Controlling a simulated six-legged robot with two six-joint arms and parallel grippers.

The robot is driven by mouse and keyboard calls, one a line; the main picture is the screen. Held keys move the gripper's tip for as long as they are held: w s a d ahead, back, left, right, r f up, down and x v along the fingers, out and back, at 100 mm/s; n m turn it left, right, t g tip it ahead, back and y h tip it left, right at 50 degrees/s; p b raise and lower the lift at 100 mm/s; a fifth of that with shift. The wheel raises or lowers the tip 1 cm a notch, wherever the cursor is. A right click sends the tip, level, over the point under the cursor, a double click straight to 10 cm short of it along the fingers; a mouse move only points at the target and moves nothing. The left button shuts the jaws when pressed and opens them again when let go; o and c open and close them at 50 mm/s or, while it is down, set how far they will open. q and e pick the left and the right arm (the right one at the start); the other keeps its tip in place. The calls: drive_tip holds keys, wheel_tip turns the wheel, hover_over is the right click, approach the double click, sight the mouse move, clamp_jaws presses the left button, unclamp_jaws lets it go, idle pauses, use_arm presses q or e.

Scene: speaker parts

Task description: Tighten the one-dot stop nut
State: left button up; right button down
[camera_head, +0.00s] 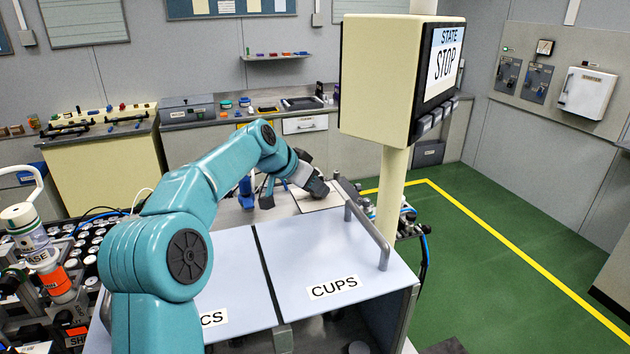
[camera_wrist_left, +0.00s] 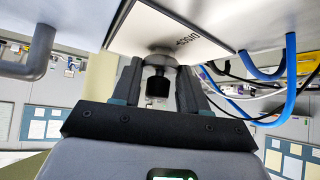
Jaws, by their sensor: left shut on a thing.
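My left gripper (camera_head: 316,186) is at the far end of the bench, low over a pale panel (camera_head: 312,204). In the left wrist view, its two fingers (camera_wrist_left: 157,84) are closed around a small grey round part with a black cylindrical end (camera_wrist_left: 158,87), which looks like the stop nut. This part sits against the face of a white lettered plate (camera_wrist_left: 172,38). No dot shows on it, so I cannot tell its dot count. In the head view the gripper hides it. My right gripper is not in view.
Two pale lids, one marked CUPS (camera_head: 333,262), cover the near bench, with a grey bar handle (camera_head: 368,236) on the right. A cream display box reading STOP (camera_head: 380,75) stands on a post close to my gripper. Blue hoses (camera_wrist_left: 291,60) hang beside the plate.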

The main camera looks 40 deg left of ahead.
use_arm(q)
drive_tip(key=shift+a+r+m+g+h, duration=0.1)
drive_tip(key=shift+a+m+g+h, duration=0.1)
drive_tip(key=shift+m+h, duration=0.65)
drive_tip(key=shift+a+r+m+g+h, duration=0.15)
drive_tip(key=shift+m+h, duration=0.5)
drive_tip(key=shift+m, duration=0.4)
